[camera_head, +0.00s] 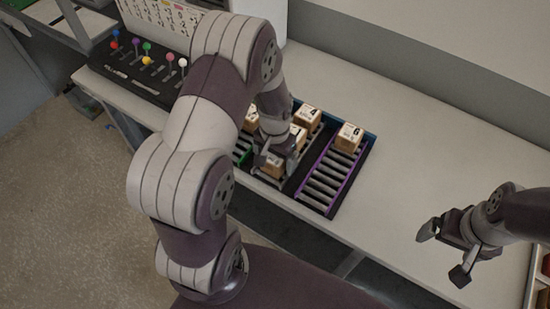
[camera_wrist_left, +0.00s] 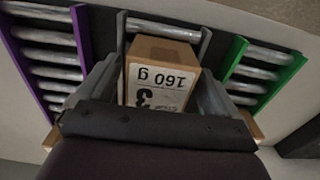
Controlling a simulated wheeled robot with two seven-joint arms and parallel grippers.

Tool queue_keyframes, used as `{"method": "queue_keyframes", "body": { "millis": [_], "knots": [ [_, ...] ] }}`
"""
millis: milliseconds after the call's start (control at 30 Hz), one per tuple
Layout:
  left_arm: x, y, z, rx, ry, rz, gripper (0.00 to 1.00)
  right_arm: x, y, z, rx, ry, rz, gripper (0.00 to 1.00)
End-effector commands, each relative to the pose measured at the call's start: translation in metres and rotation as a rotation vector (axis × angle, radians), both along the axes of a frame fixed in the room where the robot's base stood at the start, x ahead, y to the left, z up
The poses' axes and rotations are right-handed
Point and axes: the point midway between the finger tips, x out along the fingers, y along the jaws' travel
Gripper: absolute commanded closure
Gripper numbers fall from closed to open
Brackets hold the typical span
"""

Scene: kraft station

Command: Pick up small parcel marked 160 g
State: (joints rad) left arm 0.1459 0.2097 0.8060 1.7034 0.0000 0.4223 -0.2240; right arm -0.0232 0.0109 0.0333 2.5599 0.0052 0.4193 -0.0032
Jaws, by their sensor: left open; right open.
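The small brown parcel marked 160 g (camera_wrist_left: 160,75) sits on the middle grey roller lane in the left wrist view, its white label upside down with a 3 on it. My left gripper's fingers stand open on both sides of it. Whether they touch it I cannot tell. In the head view this parcel (camera_head: 273,161) shows partly at my left gripper (camera_head: 275,168), near the front of the lane. My right gripper (camera_head: 444,252) is open and empty over the table at the right.
More parcels stand behind in the lanes (camera_head: 308,116). One (camera_head: 348,138) is at the back of the purple-edged lane (camera_head: 325,180). A green-edged lane (camera_wrist_left: 262,70) lies on the other side. A panel with coloured knobs (camera_head: 130,65) is at the left. The table (camera_head: 430,160) is clear at right.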

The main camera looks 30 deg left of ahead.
Motion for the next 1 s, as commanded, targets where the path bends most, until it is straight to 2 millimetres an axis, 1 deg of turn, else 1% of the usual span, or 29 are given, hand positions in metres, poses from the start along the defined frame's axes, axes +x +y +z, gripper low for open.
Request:
{"method": "queue_keyframes", "body": {
  "millis": [67, 167, 200, 267, 533, 633, 767, 867, 900, 1000],
  "knots": [
    [0.000, 0.000, 0.000, 0.000, 0.000, 0.000, 0.06, 0.000, 0.000, 0.000, 0.000, 0.000, 0.000, 0.07],
    [0.000, 0.000, 0.000, 0.000, 0.000, 0.000, 0.36, 0.000, 0.000, 0.000, 0.000, 0.000, 0.000, 0.07],
    [0.000, 0.000, 0.000, 0.000, 0.000, 0.000, 0.49, 0.000, 0.000, 0.000, 0.000, 0.000, 0.000, 0.07],
    [0.000, 0.000, 0.000, 0.000, 0.000, 0.000, 0.67, 0.000, 0.000, 0.000, 0.000, 0.000, 0.000, 0.07],
    [0.000, 0.000, 0.001, 0.000, -0.001, 0.000, 0.67, 0.000, 0.000, -0.001, 0.000, 0.000, 0.000, 0.07],
    [0.001, 0.000, 0.006, 0.001, -0.002, 0.000, 0.67, 0.000, 0.000, -0.002, 0.000, 0.000, 0.000, 0.07],
    [0.001, 0.000, 0.023, 0.001, -0.004, 0.000, 0.67, 0.000, 0.000, -0.005, 0.000, 0.000, 0.000, 0.07],
    [0.001, -0.001, 0.043, 0.001, -0.006, -0.001, 0.67, 0.000, 0.000, -0.009, 0.000, 0.000, 0.000, 0.07],
    [-0.001, -0.012, 0.047, 0.001, -0.003, -0.005, 0.67, 0.000, 0.000, -0.011, 0.000, 0.000, 0.000, 0.07],
    [-0.007, -0.035, 0.060, 0.000, -0.004, -0.007, 0.67, 0.000, 0.000, -0.015, 0.000, 0.000, 0.000, 0.07]
  ]
}}
